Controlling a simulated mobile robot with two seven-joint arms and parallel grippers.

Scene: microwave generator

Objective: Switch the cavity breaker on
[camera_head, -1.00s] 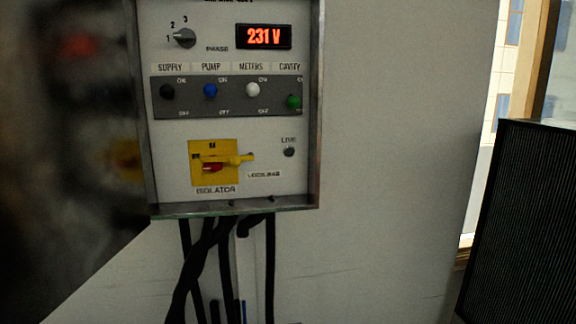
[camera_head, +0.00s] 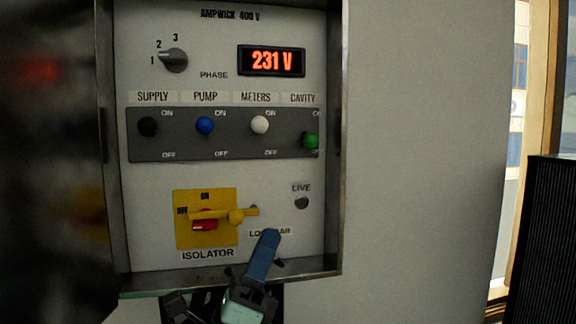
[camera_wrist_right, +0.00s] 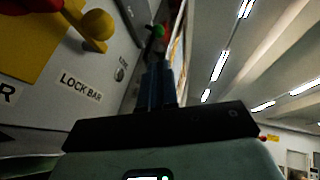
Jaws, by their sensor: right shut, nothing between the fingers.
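The cavity breaker's green knob (camera_head: 311,141) is at the right end of the grey breaker strip (camera_head: 180,148). It sits lower than the other knobs, nearer the OFF mark; it also shows in the right wrist view (camera_wrist_right: 158,31). My right gripper (camera_head: 269,236) is shut and empty, its blue fingers pointing up in front of the lower panel, below and left of the green knob. In the right wrist view its fingers (camera_wrist_right: 159,72) point up toward the green knob, apart from it in the picture. My left gripper is not in view.
Black (camera_head: 148,126), blue (camera_head: 205,125) and white (camera_head: 260,124) knobs sit toward ON. The yellow isolator handle (camera_head: 212,214) lies horizontal, with a yellow ball knob (camera_head: 236,216) at its right. A metal frame (camera_head: 333,160) edges the panel close right of the green knob.

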